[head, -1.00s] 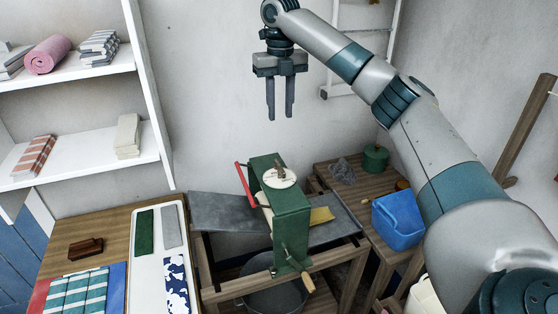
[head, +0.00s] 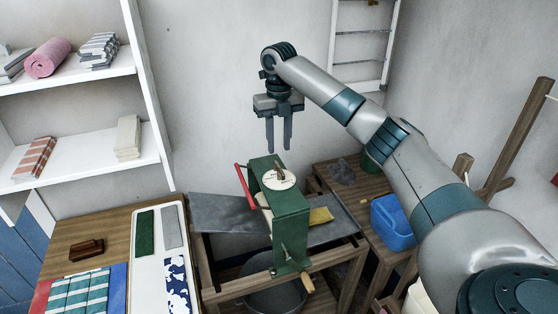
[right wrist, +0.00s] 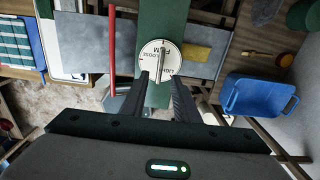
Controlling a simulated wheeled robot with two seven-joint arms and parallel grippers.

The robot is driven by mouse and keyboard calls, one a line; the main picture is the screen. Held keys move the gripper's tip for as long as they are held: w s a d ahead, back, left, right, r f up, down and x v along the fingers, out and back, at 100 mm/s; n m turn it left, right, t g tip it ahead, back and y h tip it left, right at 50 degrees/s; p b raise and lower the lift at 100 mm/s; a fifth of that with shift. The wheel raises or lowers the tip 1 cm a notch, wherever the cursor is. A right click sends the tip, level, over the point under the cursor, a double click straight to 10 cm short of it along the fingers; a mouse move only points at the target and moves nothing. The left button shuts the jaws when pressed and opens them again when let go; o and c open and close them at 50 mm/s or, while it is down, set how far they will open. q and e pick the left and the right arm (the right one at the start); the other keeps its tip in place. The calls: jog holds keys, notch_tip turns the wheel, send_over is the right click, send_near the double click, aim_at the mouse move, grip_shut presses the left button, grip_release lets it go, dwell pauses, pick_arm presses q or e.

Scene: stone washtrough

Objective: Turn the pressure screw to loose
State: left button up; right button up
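The pressure screw is a wooden handle (head: 279,170) on a round white dial (head: 284,180) on top of the green mangle frame (head: 292,225). In the right wrist view the dial (right wrist: 159,58) carries printed words, of which "FIRM" is at the far side, and the handle (right wrist: 163,52) stands roughly lengthwise in the picture. My right gripper (head: 279,148) points down just above the dial, apart from it. Its fingers are open and empty; in the right wrist view the fingers (right wrist: 160,82) lie on either side of the dial's near edge. My left gripper is not in view.
A red lever (head: 246,187) stands at the mangle's left side. A crank with a wooden grip (head: 307,282) is at its front. A blue basket (head: 392,222) is at the right; a table with a white tray (head: 145,285) and cloths is at the left.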

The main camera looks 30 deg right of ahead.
aim_at(279, 167)
notch_tip(279, 167, down, 6)
jog(key=shift+f+p, duration=0.15)
jog(key=shift+p, duration=1.1)
jog(key=shift+f, duration=0.65)
jog(key=shift+c, duration=0.3)
grip_shut()
